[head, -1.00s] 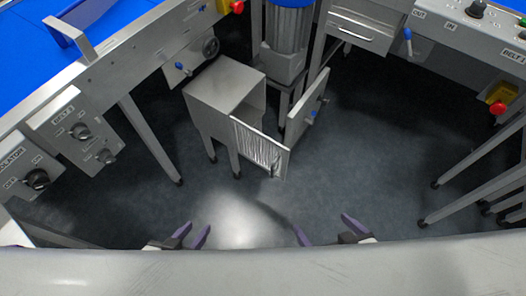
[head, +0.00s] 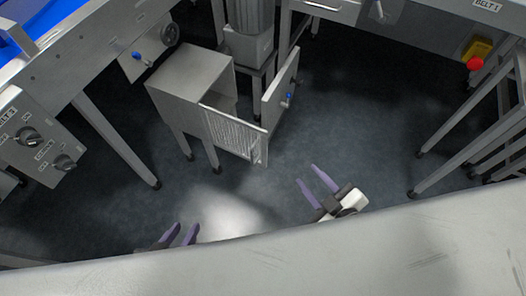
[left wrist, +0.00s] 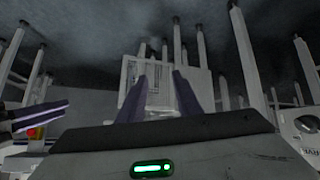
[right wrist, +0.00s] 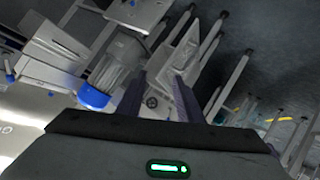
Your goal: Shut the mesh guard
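The mesh guard (head: 232,133) is a framed panel of pale mesh, standing swung out from the front of a grey metal box (head: 190,82) on legs. My left gripper (head: 182,230) is open and empty, lower left near the front edge. A mesh panel, apparently the guard, shows in the left wrist view (left wrist: 152,88) beyond the fingers. I cannot make it out surely in the right wrist view.
A motor-like cylinder (head: 250,22) stands behind the box. Belt frames with legs stand at left and right. A red stop button (head: 475,63) is on the right frame. A pale surface (head: 300,258) spans the front. The dark floor between is clear.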

